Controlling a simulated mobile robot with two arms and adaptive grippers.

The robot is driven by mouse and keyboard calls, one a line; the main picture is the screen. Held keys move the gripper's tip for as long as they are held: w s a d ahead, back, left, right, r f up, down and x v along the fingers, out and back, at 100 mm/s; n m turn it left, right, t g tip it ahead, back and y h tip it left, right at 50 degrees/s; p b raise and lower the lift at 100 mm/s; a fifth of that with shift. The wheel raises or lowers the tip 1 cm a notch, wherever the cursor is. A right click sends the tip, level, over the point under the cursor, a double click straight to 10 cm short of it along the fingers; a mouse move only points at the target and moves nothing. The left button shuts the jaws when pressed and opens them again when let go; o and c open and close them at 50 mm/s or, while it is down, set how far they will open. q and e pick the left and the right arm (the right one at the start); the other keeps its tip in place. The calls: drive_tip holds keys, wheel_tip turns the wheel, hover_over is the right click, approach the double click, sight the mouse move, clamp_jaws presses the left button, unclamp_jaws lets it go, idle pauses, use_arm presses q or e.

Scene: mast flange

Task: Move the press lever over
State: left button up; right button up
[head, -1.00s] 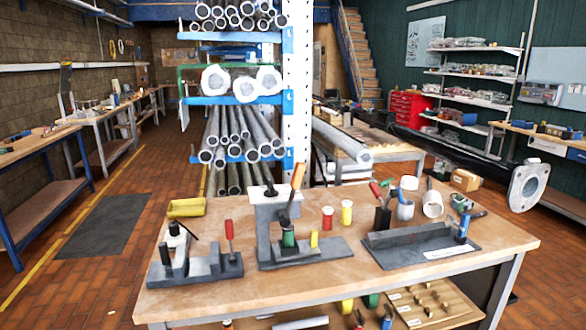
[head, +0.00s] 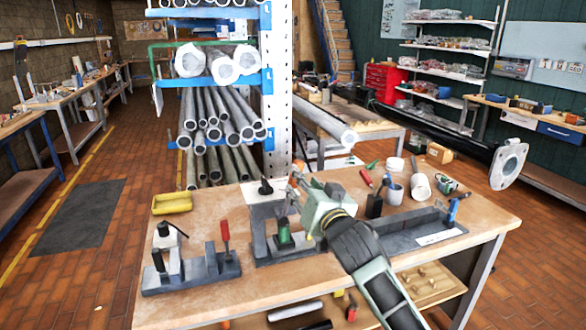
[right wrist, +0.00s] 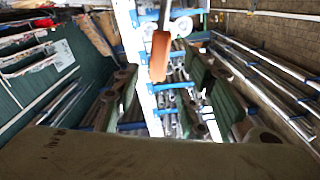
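The grey press (head: 259,222) stands on the workbench, left of the middle in the head view. My right gripper (head: 298,187) is beside its upper right side and hides most of the press lever. In the right wrist view the lever's orange handle (right wrist: 160,56) hangs from the top on a metal rod. It lies between the two spread fingers of my right gripper (right wrist: 163,82), with space on both sides. I cannot tell how deep between the fingertips it is. The right gripper is open. My left gripper is not in view.
On the wooden workbench (head: 215,298) a dark fixture with a red-handled tool (head: 225,236) stands left of the press. A long dark tray (head: 420,229), a grey cup (head: 394,193) and a white cup (head: 420,187) are on the right. A yellow bin (head: 172,203) is at the back left.

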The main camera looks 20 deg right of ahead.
drive_tip(key=shift+w+a+f+p, duration=0.1)
drive_tip(key=shift+w+p, duration=0.8)
drive_tip(key=shift+w, duration=2.8)
drive_tip(key=shift+c, duration=0.4)
clamp_jaws()
